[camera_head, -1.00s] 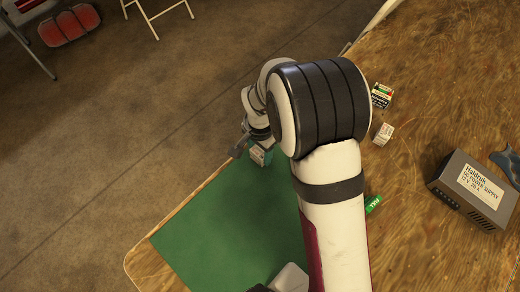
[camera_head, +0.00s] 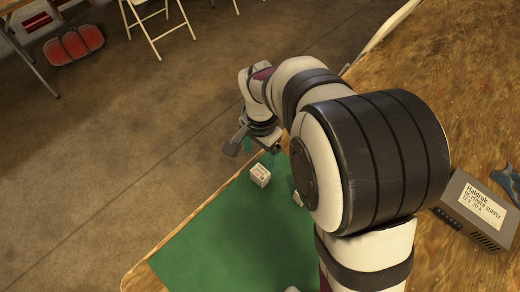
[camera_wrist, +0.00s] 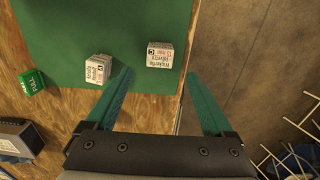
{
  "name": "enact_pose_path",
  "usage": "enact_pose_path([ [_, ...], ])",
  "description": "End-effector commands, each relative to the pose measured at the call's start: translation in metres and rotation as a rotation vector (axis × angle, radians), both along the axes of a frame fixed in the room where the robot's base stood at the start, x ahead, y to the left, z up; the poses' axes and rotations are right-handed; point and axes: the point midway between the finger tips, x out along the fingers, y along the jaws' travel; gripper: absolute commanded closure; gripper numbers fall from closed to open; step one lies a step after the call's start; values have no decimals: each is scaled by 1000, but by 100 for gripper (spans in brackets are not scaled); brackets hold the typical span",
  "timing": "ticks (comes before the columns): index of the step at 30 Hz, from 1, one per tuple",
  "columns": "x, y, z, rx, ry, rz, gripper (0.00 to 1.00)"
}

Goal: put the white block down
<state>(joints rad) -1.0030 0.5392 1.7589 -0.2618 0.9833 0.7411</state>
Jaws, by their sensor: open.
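A white block (camera_head: 260,175) with printed text rests on the green mat (camera_head: 205,240), near the mat's far corner. It also shows in the wrist view (camera_wrist: 160,55), ahead of and between the fingertips. My gripper (camera_head: 258,152) is just beyond the block in the head view, apart from it. In the wrist view my gripper (camera_wrist: 158,75) has its two teal fingers spread wide with nothing between them. A second white printed block (camera_wrist: 98,68) stands left of the fingers near the mat's edge; in the head view my arm mostly hides it.
A green block (camera_wrist: 33,83) lies on the wooden table at the left of the wrist view. A grey power supply (camera_head: 475,210) stands at the right of the head view. The table edge is close to the gripper, with open floor beyond. Most of the mat is clear.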

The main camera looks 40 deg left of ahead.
Motion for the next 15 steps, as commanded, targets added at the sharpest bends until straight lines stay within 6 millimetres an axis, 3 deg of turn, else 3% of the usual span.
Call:
enact_pose_path([
  [3, 0, 0, 17, 1, -1, -1, 13],
  [8, 0, -1, 23, 0, 0, -1, 13],
  [10, 6, -13, 30, 2, 3, -18, 13],
  [11, 12, -25, 38, 5, 5, -37, 13],
  [13, 26, -78, 63, 16, 17, -105, 13],
  [14, 29, -108, 76, 24, 24, -144, 13],
  [15, 27, -152, 91, 36, 34, -198, 13],
])
